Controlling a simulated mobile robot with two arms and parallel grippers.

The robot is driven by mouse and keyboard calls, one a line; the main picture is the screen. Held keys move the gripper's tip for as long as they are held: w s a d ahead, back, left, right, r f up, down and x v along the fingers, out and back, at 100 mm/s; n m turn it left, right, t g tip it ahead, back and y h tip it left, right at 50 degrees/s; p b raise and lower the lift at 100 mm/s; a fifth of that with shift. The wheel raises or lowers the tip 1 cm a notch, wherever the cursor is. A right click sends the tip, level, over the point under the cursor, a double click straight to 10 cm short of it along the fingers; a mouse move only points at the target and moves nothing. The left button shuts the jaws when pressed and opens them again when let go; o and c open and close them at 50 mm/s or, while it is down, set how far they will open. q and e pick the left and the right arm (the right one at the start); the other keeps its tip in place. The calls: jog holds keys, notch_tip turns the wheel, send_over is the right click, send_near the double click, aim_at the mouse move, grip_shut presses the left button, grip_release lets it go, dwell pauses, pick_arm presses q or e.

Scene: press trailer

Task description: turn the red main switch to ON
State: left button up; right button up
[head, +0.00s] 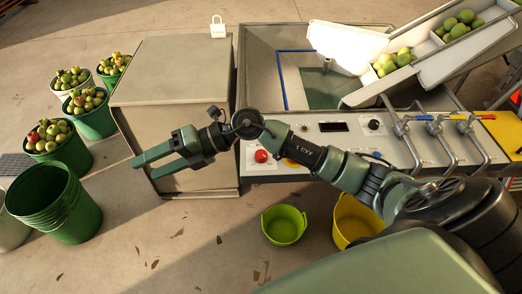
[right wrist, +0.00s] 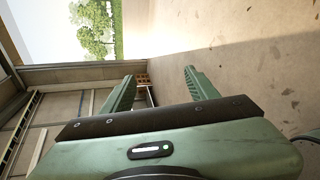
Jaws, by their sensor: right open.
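The control panel (head: 335,140) runs along the front of the press trailer. A round red knob (head: 261,156) shows at its left end; I cannot tell whether this is the main switch. A bit of yellow (head: 290,163) shows beside my forearm, which hides part of the panel there. No ON mark is readable. My right gripper (head: 143,167) is open and empty, pointing left in front of the grey cabinet, well left of the red knob. In the right wrist view its two fingers (right wrist: 160,76) are apart with nothing between them. My left gripper is not in view.
Green buckets of fruit (head: 62,147) stand at the left. A lime tub (head: 284,224) and a yellow tub (head: 356,218) stand on the floor below the panel.

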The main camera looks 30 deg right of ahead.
jog(key=w+d+f+n+g+h, duration=0.1)
jog(key=d+f+g+h, duration=0.1)
jog(key=d+f+h, duration=0.3)
jog(key=m+g+h, duration=0.2)
jog(key=h, duration=0.7)
send_over(261, 153)
jog(key=f, duration=0.3)
jog(key=shift+a, duration=0.25)
jog(key=shift+s+d+f, duration=0.15)
jog(key=shift+d+f, duration=0.1)
jog(key=shift+d, duration=0.05)
notch_tip(261, 153, down, 7)
jog(key=shift+f+p, duration=0.1)
jog(key=shift+p, duration=0.45)
grip_shut()
